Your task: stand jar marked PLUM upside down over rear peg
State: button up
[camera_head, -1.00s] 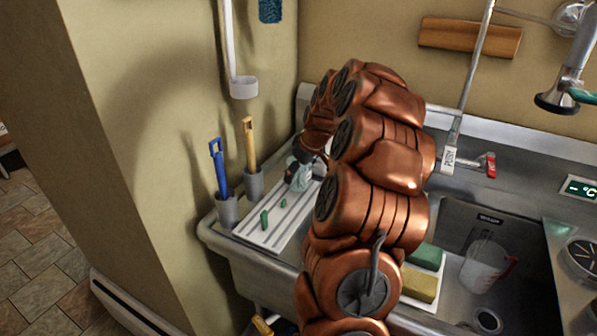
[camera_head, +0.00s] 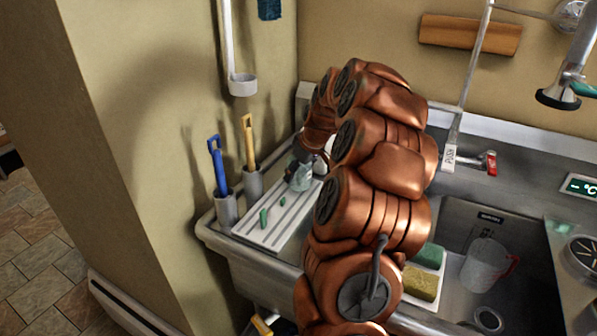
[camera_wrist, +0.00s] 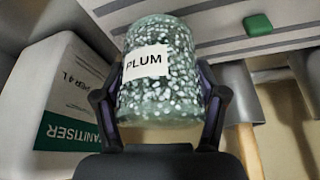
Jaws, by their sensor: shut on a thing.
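The jar marked PLUM (camera_wrist: 158,95) is greenish, speckled glass with a white label. My gripper (camera_wrist: 161,75) is shut on it, one finger on each side. In the head view the jar (camera_head: 299,177) is at the far end of the white grooved board (camera_head: 262,234), below my gripper (camera_head: 304,152). The wrist view sees the board at its top and the brush handle pointing down, so the jar appears upside down. Two green pegs (camera_head: 263,217) (camera_head: 283,201) stand bare nearer the front. Any peg under the jar is hidden, and I cannot tell whether the jar touches the board.
Blue-handled (camera_head: 218,170) and yellow-handled (camera_head: 249,145) tools stand in grey cups left of the board. A white SANITISER container (camera_wrist: 60,100) is close beside the jar in the wrist view. The sink (camera_head: 470,212) with a clear jug (camera_head: 486,263) lies right.

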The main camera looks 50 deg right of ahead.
jog(key=shift+f+b, duration=0.3)
jog(key=shift+f, duration=0.1)
jog(key=o, duration=1.8)
jog(key=shift+c, duration=0.2)
jog(key=shift+r, duration=0.1)
jog(key=shift+v, duration=0.95)
jog(key=shift+s+r, duration=0.1)
jog(key=shift+r, duration=0.1)
jog(key=shift+s+r+b, duration=0.3)
jog(key=shift+r+b, duration=0.05)
jog(key=shift+r, duration=0.3)
jog(key=shift+s+r, duration=0.1)
jog(key=shift+r, duration=0.1)
jog(key=shift+v, duration=0.8)
